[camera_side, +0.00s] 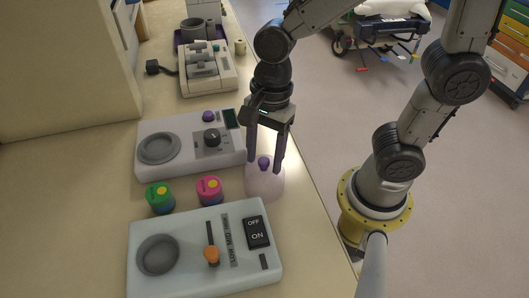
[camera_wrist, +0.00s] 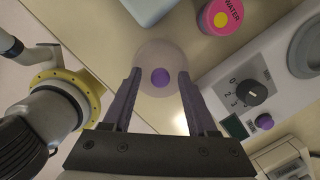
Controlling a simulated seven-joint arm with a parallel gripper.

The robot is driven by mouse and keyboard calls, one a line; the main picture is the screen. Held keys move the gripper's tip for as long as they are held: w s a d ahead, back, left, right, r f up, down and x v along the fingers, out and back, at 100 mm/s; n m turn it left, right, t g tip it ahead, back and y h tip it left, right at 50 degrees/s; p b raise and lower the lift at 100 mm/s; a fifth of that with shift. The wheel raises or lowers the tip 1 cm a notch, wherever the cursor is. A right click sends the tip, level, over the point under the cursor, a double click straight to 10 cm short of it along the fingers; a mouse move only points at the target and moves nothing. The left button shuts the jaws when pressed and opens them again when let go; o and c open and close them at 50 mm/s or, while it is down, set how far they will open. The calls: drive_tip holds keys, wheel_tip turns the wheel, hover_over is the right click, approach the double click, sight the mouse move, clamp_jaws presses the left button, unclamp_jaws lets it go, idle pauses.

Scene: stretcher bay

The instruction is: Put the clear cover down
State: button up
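The clear cover (camera_side: 266,184) is a see-through, faintly purple dome with a purple knob (camera_side: 264,162) on top. It appears to stand upright on the counter near its right edge, beside the two control units. My gripper (camera_side: 266,168) is above it, pointing down, with its fingers apart on either side of the knob. In the wrist view the clear cover (camera_wrist: 160,54) shows beyond the fingertips, and its knob (camera_wrist: 160,77) sits between them with a gap on both sides. Nothing is gripped.
A white unit (camera_side: 180,168) with a round dish and dial stands left of the cover. A pale blue unit (camera_side: 190,278) with a slider and switch is nearer. A green jar (camera_side: 160,199) and a pink jar (camera_side: 209,190) stand between them. The counter edge is close on the right.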

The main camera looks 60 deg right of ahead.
drive_tip(key=shift+r, duration=0.1)
wheel_tip(320, 180, up, 12)
drive_tip(key=d, duration=0.2)
drive_tip(key=s+d+f+n+t+h, duration=0.1)
drive_tip(key=s+d+n+t, duration=0.1)
drive_tip(key=d+n, duration=0.3)
drive_tip(key=s+d+f+n+t, duration=0.2)
drive_tip(key=s+d+n+t, duration=0.1)
drive_tip(key=n, duration=1)
drive_tip(key=shift+s+d+t+h, duration=0.3)
drive_tip(key=shift+s+d+h, duration=0.15)
drive_tip(key=shift+d, duration=0.6)
